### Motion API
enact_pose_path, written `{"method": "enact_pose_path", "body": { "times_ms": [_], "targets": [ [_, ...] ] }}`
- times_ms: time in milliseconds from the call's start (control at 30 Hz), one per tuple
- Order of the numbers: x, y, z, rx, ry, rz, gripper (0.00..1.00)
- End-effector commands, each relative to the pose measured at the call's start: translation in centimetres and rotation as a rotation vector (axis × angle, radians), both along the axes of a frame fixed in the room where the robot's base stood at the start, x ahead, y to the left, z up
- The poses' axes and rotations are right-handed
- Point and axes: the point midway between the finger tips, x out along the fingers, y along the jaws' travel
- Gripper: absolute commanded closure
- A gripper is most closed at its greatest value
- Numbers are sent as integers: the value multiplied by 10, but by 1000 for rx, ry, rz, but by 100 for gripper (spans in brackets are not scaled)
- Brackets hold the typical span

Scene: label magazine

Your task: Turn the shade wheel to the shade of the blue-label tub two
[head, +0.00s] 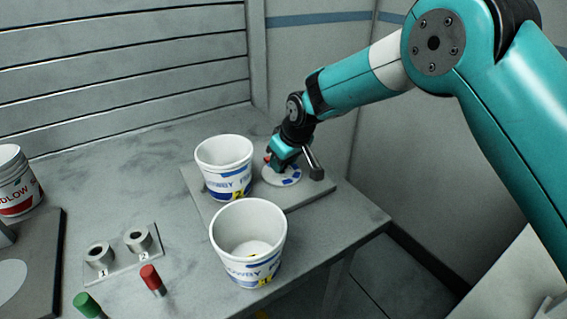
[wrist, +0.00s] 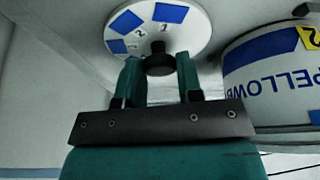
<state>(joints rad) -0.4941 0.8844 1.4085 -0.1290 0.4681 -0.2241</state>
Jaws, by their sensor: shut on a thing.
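The shade wheel (head: 291,181) is a white disc with blue patches at the right of a grey plate. In the wrist view the wheel (wrist: 196,25) shows blue patches, with the numbers 1 and 2 readable near its hub. My gripper (wrist: 160,72) is shut on the wheel's dark centre knob (wrist: 159,58). In the head view my gripper (head: 284,160) hides part of the wheel. A blue-label tub (head: 224,152) stands left of the wheel on the plate; its yellow tag looks like a 2. Another blue-label tub (head: 247,216) stands nearer, its yellow tag hard to read.
A red-label tub (head: 16,178) stands at the far left by a dark grey panel (head: 45,240). A small holder with two round sockets (head: 122,258), a red-topped peg (head: 151,278) and a green-topped peg (head: 87,304) are in front. The bench's middle left is clear.

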Motion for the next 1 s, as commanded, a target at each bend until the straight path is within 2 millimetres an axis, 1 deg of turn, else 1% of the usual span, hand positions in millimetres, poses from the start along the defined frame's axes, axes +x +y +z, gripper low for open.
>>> {"method": "enact_pose_path", "body": {
  "times_ms": [200,400,900,933,967,1000],
  "targets": [
    [-1,1,-1,-2,1,-110,90],
    [-1,0,0,-2,1,-163,90],
    [-1,0,0,-1,2,-178,90],
    [-1,0,0,-1,2,-178,60],
    [-1,0,0,-1,2,-178,53],
    [-1,0,0,-1,1,-178,43]
  ]
}}
